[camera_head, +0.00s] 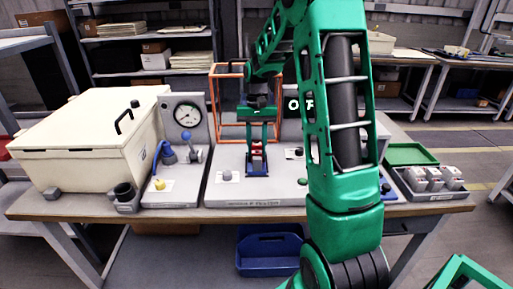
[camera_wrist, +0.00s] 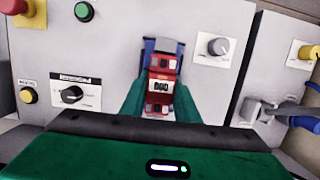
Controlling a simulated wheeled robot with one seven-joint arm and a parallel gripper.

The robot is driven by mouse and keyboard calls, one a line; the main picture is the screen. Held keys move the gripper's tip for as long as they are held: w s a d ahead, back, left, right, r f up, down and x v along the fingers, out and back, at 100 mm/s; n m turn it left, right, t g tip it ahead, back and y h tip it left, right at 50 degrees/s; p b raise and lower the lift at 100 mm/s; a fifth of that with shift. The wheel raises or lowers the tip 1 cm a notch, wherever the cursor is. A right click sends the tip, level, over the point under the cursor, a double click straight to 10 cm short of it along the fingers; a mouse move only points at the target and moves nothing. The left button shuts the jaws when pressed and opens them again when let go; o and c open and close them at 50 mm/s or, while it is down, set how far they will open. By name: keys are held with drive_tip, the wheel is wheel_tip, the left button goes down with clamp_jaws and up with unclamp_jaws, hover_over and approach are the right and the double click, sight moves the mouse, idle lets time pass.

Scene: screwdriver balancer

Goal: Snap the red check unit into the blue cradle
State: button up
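The red check unit (camera_wrist: 160,87) shows in the middle of the wrist view, with a dark label on it. It is a small red block in the head view (camera_head: 257,153). The blue cradle (camera_head: 257,169) stands upright on the grey console, right at the unit; its top shows behind the unit in the wrist view (camera_wrist: 163,45). My gripper (camera_head: 258,143) points down, its green fingers on both sides of the unit and seemingly closed on it. The unit overlaps the cradle in both views; I cannot tell whether it is fully seated.
An orange wire frame (camera_head: 214,104) stands behind my gripper. A grey knob (camera_wrist: 216,46) is beside the cradle. A cream box (camera_head: 84,135) and a gauge panel (camera_head: 187,114) stand to the left. A tray with several white units (camera_head: 434,181) is at the right.

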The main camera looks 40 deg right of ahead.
drive_tip(key=shift+o, duration=0.5)
drive_tip(key=shift+w+d+r+g, duration=0.2)
drive_tip(key=shift+w+g, duration=0.1)
drive_tip(key=shift+w, duration=0.15)
drive_tip(key=v, duration=0.6)
drive_tip(key=s+v, duration=0.1)
drive_tip(key=v, duration=0.3)
drive_tip(key=shift+s+r, duration=0.1)
drive_tip(key=shift+r, duration=0.05)
drive_tip(key=shift+a, duration=0.1)
